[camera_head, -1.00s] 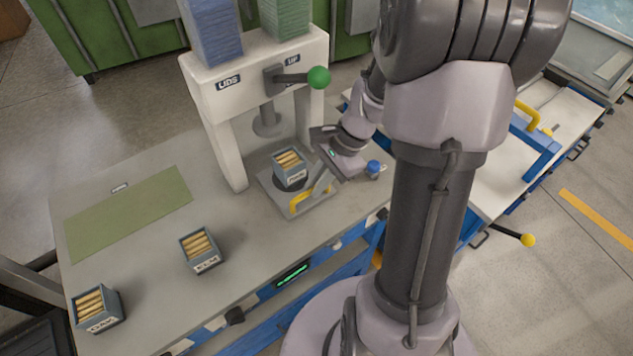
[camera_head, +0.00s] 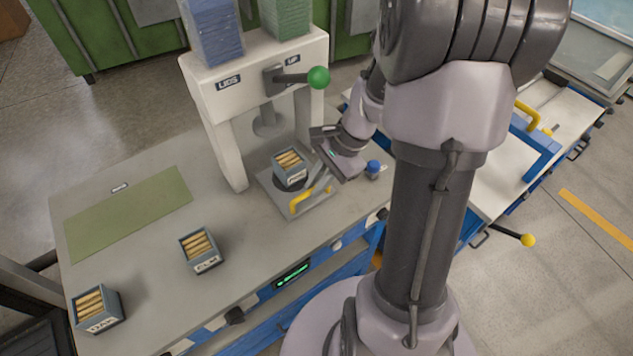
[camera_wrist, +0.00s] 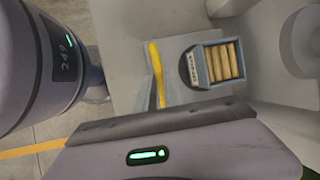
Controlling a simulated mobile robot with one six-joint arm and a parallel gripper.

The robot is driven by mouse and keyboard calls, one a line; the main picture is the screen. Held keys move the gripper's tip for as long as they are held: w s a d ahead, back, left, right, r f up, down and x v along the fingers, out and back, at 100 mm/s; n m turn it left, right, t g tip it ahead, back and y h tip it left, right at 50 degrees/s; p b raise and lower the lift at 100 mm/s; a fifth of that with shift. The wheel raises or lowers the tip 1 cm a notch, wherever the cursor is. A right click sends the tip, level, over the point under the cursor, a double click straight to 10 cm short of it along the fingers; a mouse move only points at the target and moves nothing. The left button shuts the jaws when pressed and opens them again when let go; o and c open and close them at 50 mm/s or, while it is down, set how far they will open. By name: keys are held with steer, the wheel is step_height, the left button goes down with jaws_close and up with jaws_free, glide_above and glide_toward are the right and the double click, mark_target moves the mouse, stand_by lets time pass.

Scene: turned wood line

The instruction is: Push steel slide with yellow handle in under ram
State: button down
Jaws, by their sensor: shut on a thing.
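The steel slide (camera_head: 270,186) is a flat grey plate at the front of the white press. Its yellow handle (camera_head: 296,204) runs along the near right side; it also shows in the wrist view (camera_wrist: 156,70). A blue-grey box of wooden pegs (camera_head: 290,177) stands upright on the slide's dark round pad, also in the wrist view (camera_wrist: 200,68). The ram (camera_head: 265,127) is a grey disc hanging behind the box, raised above the bench. My gripper (camera_head: 320,183) is shut on the yellow handle; its finger contact is partly hidden.
Two more peg boxes, (camera_head: 200,252) and (camera_head: 97,310), stand on the bench at left. A green mat (camera_head: 130,212) lies behind them. A green-knobbed lever (camera_head: 318,78) projects from the press. A blue knob (camera_head: 373,167) stands right of my gripper.

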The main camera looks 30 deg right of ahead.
mark_target(298, 158)
steer(key=shift+w, duration=0.1)
steer(key=w+p, duration=0.1)
steer(key=w, duration=0.6)
steer(key=shift+w+r+p, duration=0.1)
steer(key=shift+w+p, duration=0.3)
steer(key=c, duration=1.5)
jaws_free()
steer(key=shift+w+a, duration=0.1)
steer(key=shift+w, duration=0.05)
steer(key=shift+o, duration=0.2)
steer(key=p+v, duration=0.6)
steer(key=v, duration=1.1)
steer(key=shift+r, duration=0.15)
